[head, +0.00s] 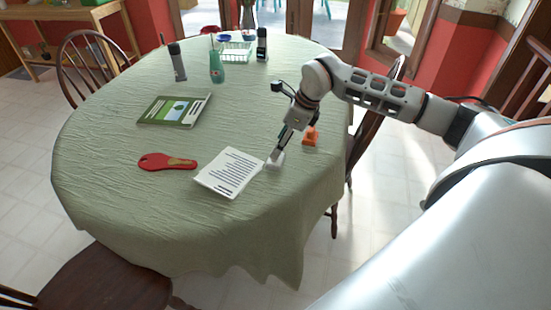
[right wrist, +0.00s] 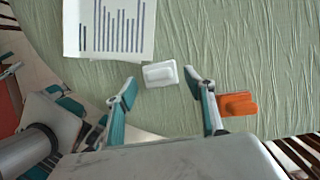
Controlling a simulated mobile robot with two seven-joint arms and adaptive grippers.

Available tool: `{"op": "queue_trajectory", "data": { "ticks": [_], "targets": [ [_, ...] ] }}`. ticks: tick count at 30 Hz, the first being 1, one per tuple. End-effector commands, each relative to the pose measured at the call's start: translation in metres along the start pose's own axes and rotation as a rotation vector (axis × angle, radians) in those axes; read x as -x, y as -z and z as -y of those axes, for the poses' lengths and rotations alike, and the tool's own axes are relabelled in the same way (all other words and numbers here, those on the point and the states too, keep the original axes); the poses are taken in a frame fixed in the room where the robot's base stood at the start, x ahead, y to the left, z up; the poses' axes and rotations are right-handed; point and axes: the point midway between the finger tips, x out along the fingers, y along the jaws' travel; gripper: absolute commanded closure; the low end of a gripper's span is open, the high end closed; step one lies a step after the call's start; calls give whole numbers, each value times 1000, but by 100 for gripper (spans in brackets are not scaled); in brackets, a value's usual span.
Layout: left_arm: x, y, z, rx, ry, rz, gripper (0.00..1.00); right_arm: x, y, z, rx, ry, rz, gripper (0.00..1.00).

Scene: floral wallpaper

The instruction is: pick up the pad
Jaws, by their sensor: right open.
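A small white block-like pad (right wrist: 160,74) lies on the green tablecloth, beside a white printed sheet or booklet (head: 230,172). In the head view the pad (head: 274,163) is partly hidden by my gripper. My right gripper (right wrist: 160,82) is open. Its two fingertips are on either side of the pad in the right wrist view, with a gap on each side. In the head view my right gripper (head: 277,155) points down at the pad; I cannot tell how far above the cloth the tips are. My left gripper is not in view.
An orange object (head: 310,136) lies just right of the gripper, close to its right finger. The table's front area is clear.

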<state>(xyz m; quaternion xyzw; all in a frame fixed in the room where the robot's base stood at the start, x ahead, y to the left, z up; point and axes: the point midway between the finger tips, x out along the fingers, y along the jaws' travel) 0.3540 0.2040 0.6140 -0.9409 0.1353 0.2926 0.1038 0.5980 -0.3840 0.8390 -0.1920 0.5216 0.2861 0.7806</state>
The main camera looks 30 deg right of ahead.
Motion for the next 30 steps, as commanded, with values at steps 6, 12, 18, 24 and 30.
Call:
{"op": "queue_trajectory", "data": {
  "ticks": [6,12,18,24,30],
  "targets": [
    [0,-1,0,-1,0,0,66,-34,1,-3,-1,-3,-1,47],
    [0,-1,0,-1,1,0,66,-40,0,-3,1,-1,1,47],
    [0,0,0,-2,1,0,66,-40,0,-3,0,-1,0,75],
    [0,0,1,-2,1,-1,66,-40,0,-3,0,-2,0,92],
    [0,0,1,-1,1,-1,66,-39,0,-3,0,-2,-1,92]
  ]
}}
